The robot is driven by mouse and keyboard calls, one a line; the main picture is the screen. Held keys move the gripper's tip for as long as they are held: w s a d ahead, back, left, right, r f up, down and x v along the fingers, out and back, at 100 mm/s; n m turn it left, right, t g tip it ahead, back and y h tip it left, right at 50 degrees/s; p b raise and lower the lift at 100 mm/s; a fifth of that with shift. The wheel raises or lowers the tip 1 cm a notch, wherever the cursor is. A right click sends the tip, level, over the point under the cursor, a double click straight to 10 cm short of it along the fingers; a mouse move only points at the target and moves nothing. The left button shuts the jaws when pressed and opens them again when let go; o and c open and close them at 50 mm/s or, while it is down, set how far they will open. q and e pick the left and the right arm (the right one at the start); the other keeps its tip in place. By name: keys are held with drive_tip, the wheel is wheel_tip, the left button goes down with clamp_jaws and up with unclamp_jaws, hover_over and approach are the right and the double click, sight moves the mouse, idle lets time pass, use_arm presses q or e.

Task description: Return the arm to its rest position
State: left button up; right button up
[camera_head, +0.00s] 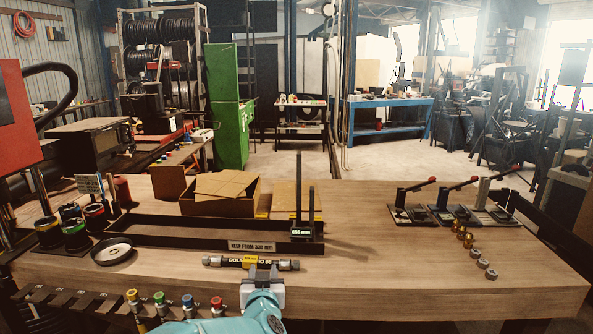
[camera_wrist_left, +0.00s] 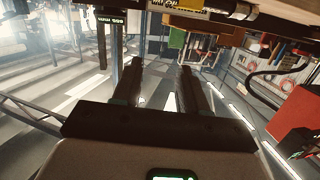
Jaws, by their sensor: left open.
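My left gripper (camera_head: 264,274) reaches in from the bottom of the head view, just in front of a short black hose (camera_head: 225,261) with metal ends and a yellow label. In the left wrist view the two dark fingers of the left gripper (camera_wrist_left: 161,68) are apart, with nothing between them. The hose (camera_wrist_left: 205,8) crosses the top edge of that view, beyond the fingertips and outside them. In the head view the gripper overlaps the hose's near edge, and I cannot tell whether they touch. My right gripper is in neither view.
A black measuring tray (camera_head: 160,234) with an upright post and display (camera_head: 302,232) lies behind the hose. A round dish (camera_head: 113,252) and several cups stand left. Lever tools (camera_head: 413,212) and small metal fittings (camera_head: 478,263) stand right. The front right tabletop (camera_head: 400,285) is clear.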

use_arm(q)
drive_tip(key=s+a+f+g, duration=0.25)
drive_tip(key=s+f, duration=0.25)
drive_tip(key=f, duration=0.3)
drive_tip(key=s+a+f+g+h, duration=0.15)
drive_tip(key=s+a+f, duration=0.25)
drive_tip(key=f, duration=0.5)
drive_tip(key=s+a+f+g+y, duration=0.1)
drive_tip(key=s+a+f+g, duration=0.2)
drive_tip(key=s+f, duration=0.35)
drive_tip(key=s+d+f+g+h, duration=0.1)
drive_tip(key=s+f+g, duration=0.2)
drive_tip(key=s, duration=0.6)
drive_tip(key=s+d+f+n+g+h, duration=0.1)
drive_tip(key=s+d+f+g+h, duration=0.1)
drive_tip(key=s, duration=0.7)
drive_tip(key=s+d+f+g+h, duration=0.2)
drive_tip(key=s+f+g, duration=0.2)
drive_tip(key=s, duration=0.5)
drive_tip(key=shift+d+f+n, duration=0.2)
drive_tip(key=shift+f+n, duration=0.1)
drive_tip(key=shift+f, duration=0.25)
drive_tip(key=shift+s, duration=0.1)
